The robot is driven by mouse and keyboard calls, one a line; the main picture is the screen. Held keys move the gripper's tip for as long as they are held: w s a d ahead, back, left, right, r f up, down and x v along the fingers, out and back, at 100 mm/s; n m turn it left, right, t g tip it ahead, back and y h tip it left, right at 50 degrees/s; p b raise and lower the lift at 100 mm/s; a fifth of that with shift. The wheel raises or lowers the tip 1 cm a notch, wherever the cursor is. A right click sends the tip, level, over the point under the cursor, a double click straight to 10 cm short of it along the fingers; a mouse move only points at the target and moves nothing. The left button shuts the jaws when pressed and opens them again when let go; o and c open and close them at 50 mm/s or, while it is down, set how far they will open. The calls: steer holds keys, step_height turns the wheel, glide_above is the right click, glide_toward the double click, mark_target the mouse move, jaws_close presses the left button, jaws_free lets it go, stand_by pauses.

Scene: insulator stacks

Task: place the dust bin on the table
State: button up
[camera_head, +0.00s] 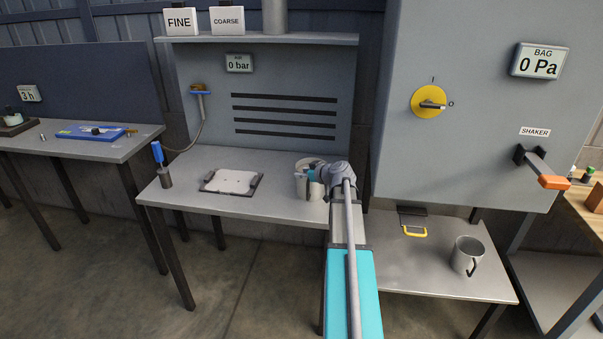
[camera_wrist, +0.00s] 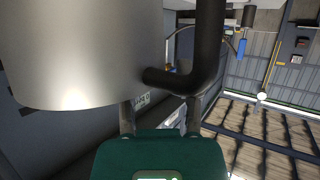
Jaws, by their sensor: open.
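A pale grey round bin (camera_head: 301,186) stands on the middle table (camera_head: 270,206), partly hidden by my arm. My gripper (camera_head: 316,174) is at its right side. In the wrist view, a large grey cylinder with a black handle (camera_wrist: 85,50) fills the upper left. The open fingers of my gripper (camera_wrist: 160,112) are just below the handle, and whether they touch it is unclear. A second grey bin with a dark handle (camera_head: 467,255) stands upright on the low right table (camera_head: 405,272). I cannot tell which is the dust bin.
A grey cabinet (camera_head: 465,110) with a shaker lever (camera_head: 542,168) overhangs the right table, whose front left is clear.

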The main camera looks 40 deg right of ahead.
steer(key=a+p+v, duration=0.1)
steer(key=p+v, duration=0.3)
steer(key=v, duration=0.7)
steer(key=shift+d, duration=0.45)
steer(key=shift+a, duration=0.1)
steer(key=w+a+f+g+y, duration=0.2)
steer(key=a+f+g, duration=0.15)
steer(key=a, duration=0.95)
steer(key=w+a+f+g+y, duration=0.1)
steer(key=a+f+g, duration=0.25)
steer(key=a, duration=0.95)
steer(key=s+a+f+g+h, duration=0.1)
steer(key=s+a+g, duration=0.1)
steer(key=a, duration=0.4)
steer(key=s+a+f+m+g+h, duration=0.1)
steer(key=s+a+f+g, duration=0.1)
steer(key=s+a, duration=0.2)
steer(key=s+a+f+g+h, duration=0.1)
steer(key=s+a+g+h, duration=0.1)
steer(key=a, duration=0.7)
steer(key=shift+s+a+f+m, duration=0.25)
steer(key=shift+s+a+m, duration=0.1)
steer(key=shift+s, duration=0.3)
